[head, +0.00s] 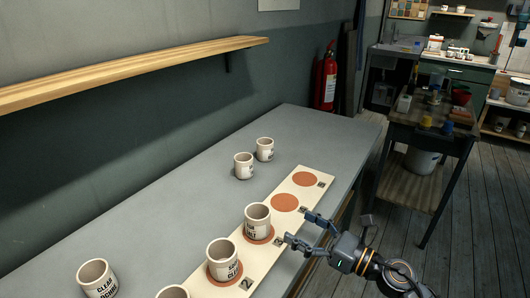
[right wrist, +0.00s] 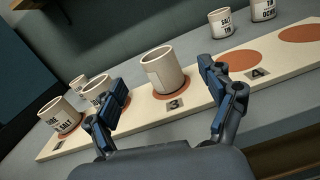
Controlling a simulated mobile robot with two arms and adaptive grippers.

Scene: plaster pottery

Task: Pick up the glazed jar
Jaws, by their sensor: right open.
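Several pale jars with dark lettering stand upright; I cannot tell which one is the glazed jar. One jar (head: 257,221) stands on the orange spot marked 3 of a cream board (head: 315,178). It also shows between my fingers in the right wrist view (right wrist: 162,73), its near side largely blank. A second jar (head: 223,264) stands on spot 2, and another (head: 173,292) is cut off at the bottom edge. My right gripper (head: 298,227) is open and empty, just right of the jar on spot 3, fingers pointing towards it. My left gripper is not in view.
Two jars (head: 243,166) (head: 265,150) stand on the grey table (head: 318,130) behind the board, and one (head: 97,280) stands at the left. Two orange spots (head: 285,202) (head: 306,179) are empty. A wooden shelf (head: 140,71) hangs above. A cart (head: 428,118) stands right.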

